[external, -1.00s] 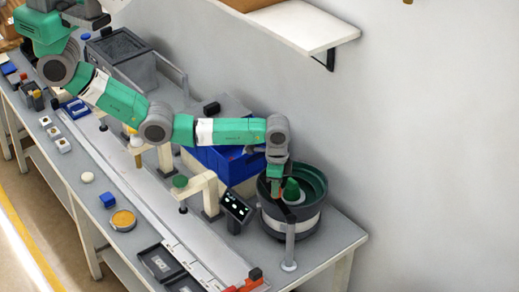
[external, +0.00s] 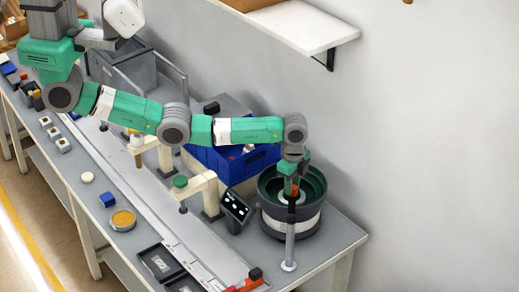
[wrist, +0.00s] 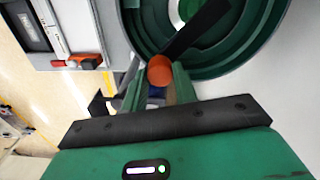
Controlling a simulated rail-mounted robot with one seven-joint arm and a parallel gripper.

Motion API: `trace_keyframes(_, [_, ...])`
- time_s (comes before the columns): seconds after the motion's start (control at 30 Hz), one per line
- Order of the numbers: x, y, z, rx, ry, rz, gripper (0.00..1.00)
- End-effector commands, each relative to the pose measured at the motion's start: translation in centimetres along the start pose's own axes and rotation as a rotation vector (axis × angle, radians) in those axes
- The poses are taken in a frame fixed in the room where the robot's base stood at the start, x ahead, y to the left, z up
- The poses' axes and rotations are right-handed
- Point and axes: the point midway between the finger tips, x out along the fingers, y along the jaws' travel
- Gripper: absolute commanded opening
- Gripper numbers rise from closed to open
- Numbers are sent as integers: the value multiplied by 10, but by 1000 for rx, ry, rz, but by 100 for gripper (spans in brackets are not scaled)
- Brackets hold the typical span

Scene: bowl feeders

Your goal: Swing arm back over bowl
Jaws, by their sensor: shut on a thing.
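The green-lined feeder bowl (external: 266,195) stands at the right end of the bench; its curved rim (wrist: 268,35) fills the top of the wrist view. A grey post (external: 290,245) stands at the bowl's near side and carries the dark swing arm (external: 291,213). In the wrist view the swing arm (wrist: 197,29) crosses over the bowl as a black bar. Its orange knob (wrist: 160,70) sits between my fingertips. My gripper (external: 291,188) points down over the bowl, shut on the knob. In the external view my fingers partly hide the knob and the bowl's middle.
A small control box (external: 236,207) with lit buttons stands left of the bowl. A blue bin (external: 225,165) is behind it. A beige bracket (external: 198,187) with a green knob stands further left. Dark trays (external: 160,262) lie at the bench front. The wall is close behind.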

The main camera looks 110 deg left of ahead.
Motion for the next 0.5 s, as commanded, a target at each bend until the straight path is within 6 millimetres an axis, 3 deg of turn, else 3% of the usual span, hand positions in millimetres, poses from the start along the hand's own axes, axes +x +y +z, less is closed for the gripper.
trace_keyframes(0.33, [1, 0, -1, 5, 2, -3, 0])
trace_keyframes(0.37, [1, 0, -1, 5, 2, -3, 30])
trace_keyframes(0.47, [1, 0, -1, 4, 2, -2, 50])
trace_keyframes(0.5, [1, 0, -1, 4, 2, -2, 50])
